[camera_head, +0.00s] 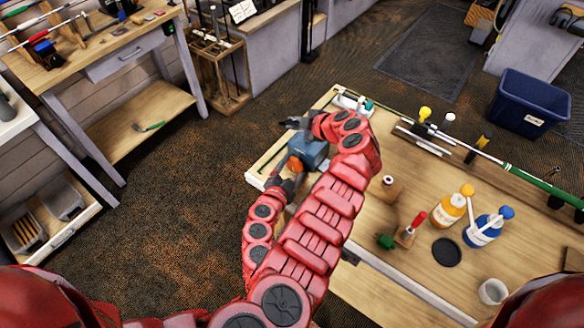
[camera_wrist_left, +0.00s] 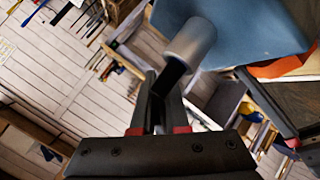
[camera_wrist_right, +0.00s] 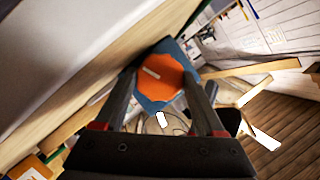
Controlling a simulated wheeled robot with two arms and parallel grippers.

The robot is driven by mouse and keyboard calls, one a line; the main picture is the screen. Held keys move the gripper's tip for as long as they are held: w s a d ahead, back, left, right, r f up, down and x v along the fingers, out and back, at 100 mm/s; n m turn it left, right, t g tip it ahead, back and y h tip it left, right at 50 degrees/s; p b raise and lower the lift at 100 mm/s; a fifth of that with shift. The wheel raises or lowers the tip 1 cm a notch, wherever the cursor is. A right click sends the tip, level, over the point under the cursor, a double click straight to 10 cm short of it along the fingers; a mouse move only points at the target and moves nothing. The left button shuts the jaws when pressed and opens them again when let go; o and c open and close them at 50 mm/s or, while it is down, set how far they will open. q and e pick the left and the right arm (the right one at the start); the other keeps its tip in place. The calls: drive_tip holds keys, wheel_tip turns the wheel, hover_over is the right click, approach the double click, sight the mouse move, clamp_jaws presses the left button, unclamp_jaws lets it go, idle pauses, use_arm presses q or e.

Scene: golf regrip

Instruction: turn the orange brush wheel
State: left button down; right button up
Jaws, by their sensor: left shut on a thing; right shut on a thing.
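The orange brush wheel (camera_head: 295,163) sits on the near side of a blue machine (camera_head: 312,152) at the bench's left end. My right gripper (camera_head: 291,177) is at the wheel. In the right wrist view its two fingers (camera_wrist_right: 165,88) flank the orange wheel (camera_wrist_right: 162,78), with the blue housing behind. My left gripper (camera_head: 296,123) is at the machine's far side. In the left wrist view its fingers (camera_wrist_left: 164,82) close at the end of a grey cylinder (camera_wrist_left: 190,42) that sticks out of the blue housing (camera_wrist_left: 245,28). My left arm partly hides the machine.
A green-gripped golf club (camera_head: 530,178) lies along the far edge. A blue bin (camera_head: 530,100) stands beyond.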

drive_tip(key=shift+r, duration=0.1)
drive_tip(key=o, duration=1.3)
drive_tip(key=shift+o, duration=0.2)
drive_tip(key=n+g+h, duration=0.1)
drive_tip(key=n, duration=0.1)
drive_tip(key=n+g+h, duration=0.1)
drive_tip(key=n, duration=0.1)
drive_tip(key=shift+w+a, duration=0.15)
drive_tip(key=shift+a, duration=0.05)
drive_tip(key=w+a+v, duration=0.1)
drive_tip(key=v, duration=1.1)
drive_tip(key=s+a+f+n+t+y, duration=0.1)
drive_tip(key=a+n+y, duration=0.5)
drive_tip(key=a, duration=0.5)
drive_tip(key=s+a+f+n+t+y, duration=0.1)
drive_tip(key=s+a+f+n+y, duration=0.1)
drive_tip(key=a+n+y, duration=0.4)
drive_tip(key=shift+a+f+n+t+y, duration=0.3)
drive_tip(key=shift+a+y, duration=0.8)
drive_tip(key=shift+a, duration=1.6)
